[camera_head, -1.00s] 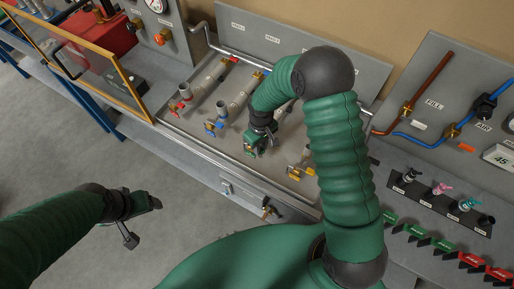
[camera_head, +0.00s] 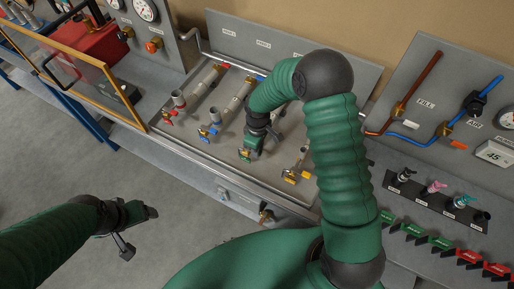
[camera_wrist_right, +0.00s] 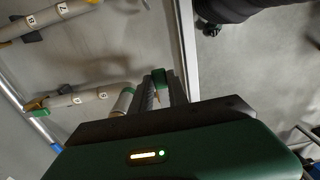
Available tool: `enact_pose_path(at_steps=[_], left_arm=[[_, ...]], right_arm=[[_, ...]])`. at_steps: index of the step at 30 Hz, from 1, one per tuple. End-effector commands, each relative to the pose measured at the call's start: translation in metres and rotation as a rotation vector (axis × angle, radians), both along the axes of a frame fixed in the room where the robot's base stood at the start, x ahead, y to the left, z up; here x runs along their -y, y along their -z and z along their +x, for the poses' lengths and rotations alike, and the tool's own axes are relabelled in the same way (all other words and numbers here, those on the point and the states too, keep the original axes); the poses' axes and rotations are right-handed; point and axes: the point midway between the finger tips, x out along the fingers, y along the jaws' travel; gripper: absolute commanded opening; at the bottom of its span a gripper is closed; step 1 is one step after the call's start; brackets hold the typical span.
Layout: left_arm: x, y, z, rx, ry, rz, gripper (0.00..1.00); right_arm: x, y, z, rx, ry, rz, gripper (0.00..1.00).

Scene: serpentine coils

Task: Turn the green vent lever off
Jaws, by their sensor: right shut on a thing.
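The green vent lever (camera_wrist_right: 160,78) shows between the fingertips of my right gripper (camera_wrist_right: 165,92) in the wrist view, beside the grey pipe end. The gripper is shut on it. In the head view my right gripper (camera_head: 247,155) reaches down at the front of the third pipe, and it hides most of the lever and valve. The exact angle of the lever is hard to tell. My left gripper (camera_head: 150,212) hangs over the floor at the left, away from the bench; its jaw opening is too unclear to judge.
A red lever (camera_head: 167,121) and a blue lever (camera_head: 207,132) sit on the pipes to the left; a yellow lever (camera_head: 291,177) is close on the right. A metal rail (camera_head: 190,144) runs along the tray's front.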

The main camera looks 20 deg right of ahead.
Motion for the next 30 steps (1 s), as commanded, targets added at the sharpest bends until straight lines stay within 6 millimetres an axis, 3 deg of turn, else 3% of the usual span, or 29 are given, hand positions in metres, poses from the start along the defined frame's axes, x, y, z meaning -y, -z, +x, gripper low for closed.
enact_pose_path(at_steps=[3, 4, 9, 20, 23, 30], left_arm=[[0.000, -0.001, 0.000, 0.000, 0.000, 0.000, 0.74], [0.000, -0.001, 0.000, 0.000, 0.000, 0.000, 0.74], [0.000, 0.000, 0.000, 0.000, 0.000, 0.000, 0.74], [0.000, 0.003, 0.000, 0.000, 0.000, 0.000, 0.74], [0.000, 0.009, 0.000, 0.000, 0.000, 0.000, 0.74], [0.000, 0.027, 0.000, 0.000, 0.000, 0.000, 0.74]], right_arm=[[0.002, -0.002, 0.003, 0.008, -0.002, -0.003, 0.00], [0.002, -0.002, 0.003, 0.008, -0.002, -0.003, 0.23], [0.001, -0.001, 0.002, 0.005, -0.001, -0.002, 0.42], [0.000, -0.007, 0.002, 0.006, 0.001, -0.001, 0.42], [0.001, -0.023, 0.003, 0.008, 0.000, -0.002, 0.42], [0.001, -0.092, 0.003, 0.010, 0.001, -0.002, 0.42]])
